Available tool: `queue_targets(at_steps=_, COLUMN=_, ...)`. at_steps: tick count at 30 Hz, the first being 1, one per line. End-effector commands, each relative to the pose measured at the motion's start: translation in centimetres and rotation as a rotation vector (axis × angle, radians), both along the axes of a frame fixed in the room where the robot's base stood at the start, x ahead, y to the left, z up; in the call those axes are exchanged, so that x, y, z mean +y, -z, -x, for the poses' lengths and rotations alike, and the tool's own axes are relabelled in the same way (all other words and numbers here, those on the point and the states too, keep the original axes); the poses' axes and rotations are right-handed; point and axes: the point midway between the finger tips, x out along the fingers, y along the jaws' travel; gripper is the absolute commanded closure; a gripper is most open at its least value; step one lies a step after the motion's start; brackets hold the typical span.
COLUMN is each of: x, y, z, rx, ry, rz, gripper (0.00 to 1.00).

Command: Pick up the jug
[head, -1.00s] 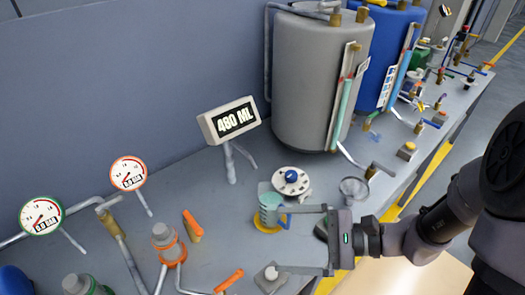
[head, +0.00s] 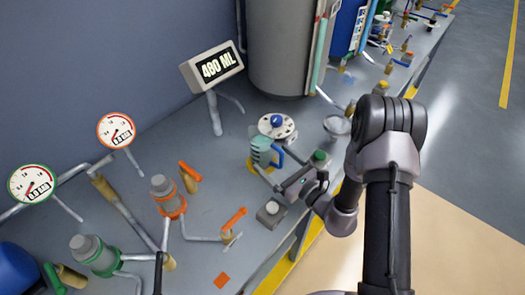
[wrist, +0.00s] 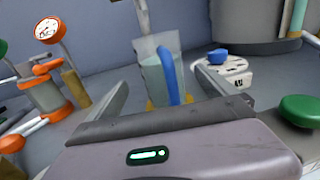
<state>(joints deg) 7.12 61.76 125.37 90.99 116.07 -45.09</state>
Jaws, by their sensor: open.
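The jug (head: 262,153) is a small clear vessel with teal liquid and a blue handle. It stands upright on a yellow ring (head: 252,167) on the bench. In the wrist view the jug (wrist: 150,62) is straight ahead, its blue handle facing me. My gripper (head: 282,174) is at the front right of the jug in the head view. In the wrist view my gripper (wrist: 161,80) is open, one finger on each side of the jug's direction. I cannot tell whether the fingers reach past the handle.
A white dial with a blue knob (head: 277,124) stands close behind the jug. A green button (head: 320,158) is right of my gripper, and a grey box with a button (head: 271,211) is in front. A 480 ML display (head: 213,68), valves and gauges stand to the left.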

Motion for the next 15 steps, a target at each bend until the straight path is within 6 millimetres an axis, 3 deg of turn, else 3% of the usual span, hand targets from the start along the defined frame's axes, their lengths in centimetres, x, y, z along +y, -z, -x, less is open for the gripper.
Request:
queue_targets(at_steps=7, x=2.8, y=-0.2, z=-3.6, rx=-0.003, ry=-0.004, rz=0.002, gripper=0.04)
queue_targets(at_steps=15, x=3.1, y=-0.4, z=-4.1, rx=0.0, ry=-0.002, rz=0.0, gripper=0.04)
